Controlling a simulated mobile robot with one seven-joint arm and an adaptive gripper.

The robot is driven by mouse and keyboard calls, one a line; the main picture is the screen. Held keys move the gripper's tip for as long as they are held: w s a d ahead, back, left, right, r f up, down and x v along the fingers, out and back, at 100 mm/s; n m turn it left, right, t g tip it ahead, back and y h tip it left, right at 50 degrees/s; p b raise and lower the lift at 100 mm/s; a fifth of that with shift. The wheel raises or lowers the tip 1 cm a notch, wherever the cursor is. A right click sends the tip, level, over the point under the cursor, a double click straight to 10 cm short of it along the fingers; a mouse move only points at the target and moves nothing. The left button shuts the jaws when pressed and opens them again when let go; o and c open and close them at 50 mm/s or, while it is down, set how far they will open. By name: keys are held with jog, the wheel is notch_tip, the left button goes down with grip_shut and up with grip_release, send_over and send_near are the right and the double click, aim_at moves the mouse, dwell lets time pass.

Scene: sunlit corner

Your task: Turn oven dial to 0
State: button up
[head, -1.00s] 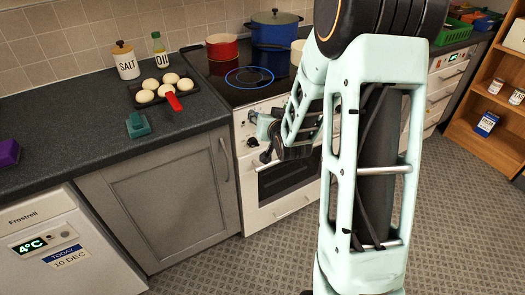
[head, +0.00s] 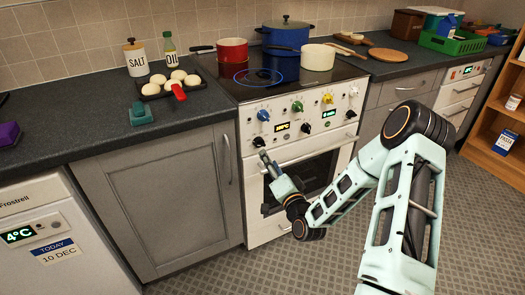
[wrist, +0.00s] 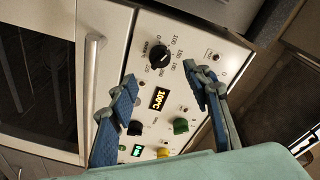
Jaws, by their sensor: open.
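The oven (head: 270,200) stands in the middle of the head view, its control panel facing me. The black oven dial (head: 258,142) is at the panel's lower left, beside a lit display (head: 282,127). In the wrist view the panel appears turned sideways; the dial (wrist: 159,56) has printed numbers around it, and the display (wrist: 158,98) seems to read 100°C. I cannot clearly read the dial's pointer. My gripper (head: 265,158) is just in front of and below the dial. In the wrist view my gripper (wrist: 160,79) is open, blue fingers apart and empty, with the dial just beyond the fingertips.
Blue (head: 263,115), green (head: 297,106) and yellow (head: 328,98) knobs line the panel's upper row. The oven door handle (wrist: 90,85) runs close beside the panel. A red pot (head: 232,51), blue pot (head: 287,36) and white pot (head: 318,57) stand on the hob. The floor in front is clear.

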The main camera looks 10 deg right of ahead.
aim_at(260, 146)
jog(key=w, duration=0.2)
jog(key=w+a, duration=0.1)
jog(key=w, duration=0.2)
jog(key=w+b, duration=0.1)
jog(key=w, duration=0.2)
jog(key=shift+w+a, duration=0.25)
jog(key=shift+a, duration=0.05)
jog(key=shift+c, duration=0.7)
jog(key=c, duration=1)
